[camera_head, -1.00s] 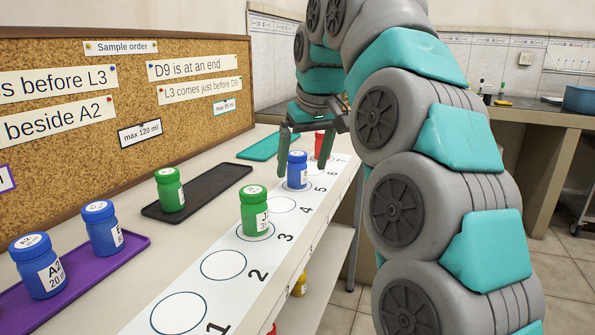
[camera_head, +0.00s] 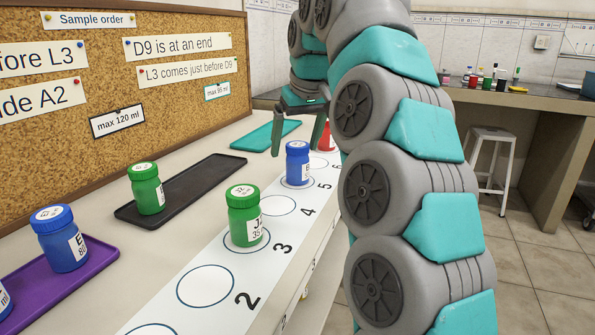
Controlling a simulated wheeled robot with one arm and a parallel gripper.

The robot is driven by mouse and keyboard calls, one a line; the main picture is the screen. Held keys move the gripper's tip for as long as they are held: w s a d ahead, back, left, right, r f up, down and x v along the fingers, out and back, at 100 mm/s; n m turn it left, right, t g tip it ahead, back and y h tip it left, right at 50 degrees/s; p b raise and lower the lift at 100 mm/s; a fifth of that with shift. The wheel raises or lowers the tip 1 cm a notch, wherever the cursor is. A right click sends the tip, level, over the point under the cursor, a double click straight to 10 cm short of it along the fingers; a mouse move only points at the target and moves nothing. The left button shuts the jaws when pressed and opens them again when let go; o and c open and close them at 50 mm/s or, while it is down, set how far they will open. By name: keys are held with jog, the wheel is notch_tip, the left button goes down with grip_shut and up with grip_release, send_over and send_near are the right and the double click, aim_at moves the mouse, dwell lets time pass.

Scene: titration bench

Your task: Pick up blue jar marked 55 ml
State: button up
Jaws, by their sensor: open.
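A blue jar (camera_head: 297,163) stands upright on the ring numbered 5 of the white numbered strip; its label is too small to read. Another blue jar (camera_head: 62,240), with a label that seems to read 80, stands on the purple tray (camera_head: 95,262) at the left. A third blue jar (camera_head: 4,300) is cut off by the left edge. I cannot read 55 ml on any of them. My gripper (camera_head: 297,146) is open and empty, fingers pointing down, around or just beyond the top of the jar on 5; I cannot tell the exact depth.
A green jar (camera_head: 244,217) stands on ring 3, nearer me. Another green jar (camera_head: 147,189) is on the black tray (camera_head: 205,182). The teal tray (camera_head: 264,136) is empty. Rings 2, 4 and 6 are bare.

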aim_at(295, 156)
jog(key=shift+x, duration=1.95)
jog(key=shift+d+f, duration=0.1)
jog(key=shift+d, duration=0.1)
jog(key=c, duration=1.5)
